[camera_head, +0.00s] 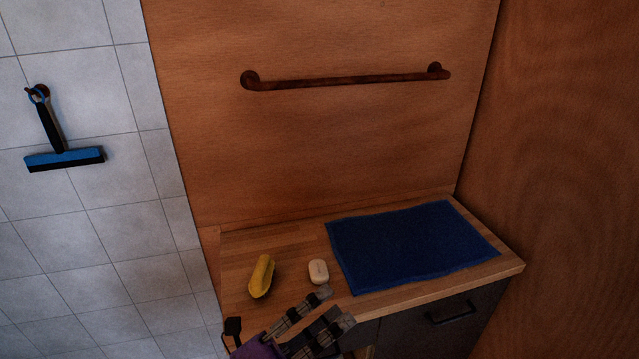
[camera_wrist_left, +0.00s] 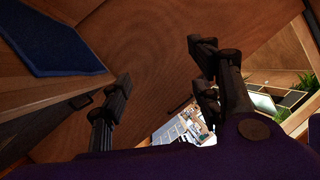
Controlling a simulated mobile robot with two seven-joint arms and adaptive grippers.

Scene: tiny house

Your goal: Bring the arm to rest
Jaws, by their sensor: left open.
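My left gripper (camera_head: 332,308) is at the bottom of the head view, at the front edge of the wooden counter (camera_head: 240,237). Its fingers point up and to the right, just in front of a pale bar of soap (camera_head: 318,271). In the left wrist view the two fingers of the left gripper (camera_wrist_left: 160,75) stand wide apart with nothing between them. The gripper is open and empty. My right gripper is in neither view.
A yellow object (camera_head: 262,276) lies left of the soap. A blue towel (camera_head: 410,245) covers the counter's right part. A dark drawer with a handle (camera_head: 452,313) is below. A towel bar (camera_head: 345,82) and a blue squeegee (camera_head: 63,157) hang on the walls.

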